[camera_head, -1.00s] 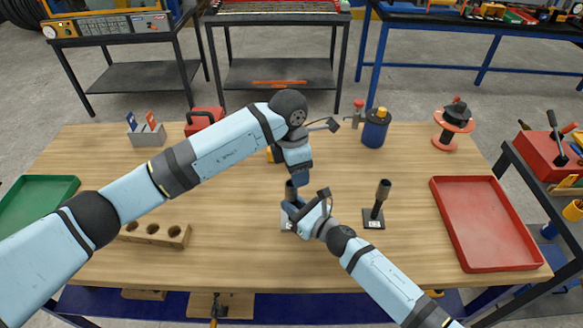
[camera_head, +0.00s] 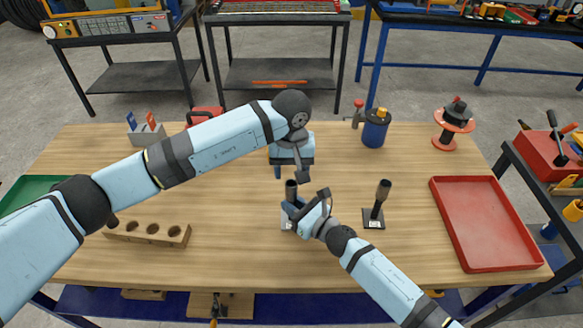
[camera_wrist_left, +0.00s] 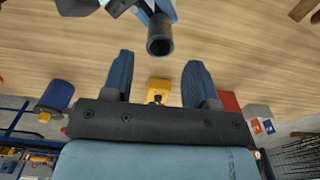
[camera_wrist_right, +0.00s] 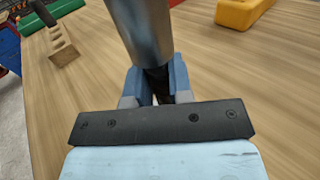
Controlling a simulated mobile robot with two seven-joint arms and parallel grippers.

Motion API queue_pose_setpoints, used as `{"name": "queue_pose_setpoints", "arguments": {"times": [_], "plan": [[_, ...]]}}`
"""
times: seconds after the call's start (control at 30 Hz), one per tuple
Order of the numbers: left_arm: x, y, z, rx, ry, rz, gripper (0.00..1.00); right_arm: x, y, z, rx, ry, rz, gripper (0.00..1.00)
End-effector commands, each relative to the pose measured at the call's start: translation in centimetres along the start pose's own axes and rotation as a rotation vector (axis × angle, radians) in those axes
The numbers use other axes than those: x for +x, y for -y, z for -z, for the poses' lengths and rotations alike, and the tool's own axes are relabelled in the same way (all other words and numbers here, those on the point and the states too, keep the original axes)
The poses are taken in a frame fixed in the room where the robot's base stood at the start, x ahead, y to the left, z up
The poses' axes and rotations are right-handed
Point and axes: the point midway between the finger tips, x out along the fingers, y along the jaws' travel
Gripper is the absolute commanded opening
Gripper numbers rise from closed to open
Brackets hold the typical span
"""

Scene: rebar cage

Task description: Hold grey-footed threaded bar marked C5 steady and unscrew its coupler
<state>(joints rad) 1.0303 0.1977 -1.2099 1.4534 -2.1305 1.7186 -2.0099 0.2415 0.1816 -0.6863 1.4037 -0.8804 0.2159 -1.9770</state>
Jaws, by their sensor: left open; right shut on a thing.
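The held threaded bar stands upright on a grey foot (camera_head: 287,220), with its dark coupler (camera_head: 291,188) on top. The coupler shows as a hollow tube in the left wrist view (camera_wrist_left: 160,40) and as a metal cylinder in the right wrist view (camera_wrist_right: 145,28). My right gripper (camera_head: 297,211) is shut on the bar below the coupler, its fingers either side in the right wrist view (camera_wrist_right: 156,84). My left gripper (camera_wrist_left: 160,62) is open and empty, behind the coupler and apart from it, fingers pointing toward it. The C5 marking is not readable.
A second bar with coupler (camera_head: 383,188) stands to the right on a dark foot. A wooden block with holes (camera_head: 148,232) lies left, a red tray (camera_head: 488,225) right. A blue can (camera_head: 375,128) and a yellow block (camera_wrist_left: 158,92) are farther back. The front middle is clear.

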Motion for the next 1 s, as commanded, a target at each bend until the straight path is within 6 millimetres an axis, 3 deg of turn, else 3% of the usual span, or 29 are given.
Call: {"name": "queue_pose_setpoints", "arguments": {"times": [0.6,0.97,1.0], "plan": [[7.5,0.0,0.0,0.017,0.002,0.001,0.53,0.0,0.0,0.0,0.000,0.000,0.000,0.00],[7.9,0.0,0.0,0.017,0.000,0.001,0.53,0.0,0.0,0.0,0.000,0.000,0.000,0.00],[7.9,0.0,0.0,0.017,0.000,0.001,0.44,0.0,0.0,0.0,0.000,0.000,0.000,0.00]]}}
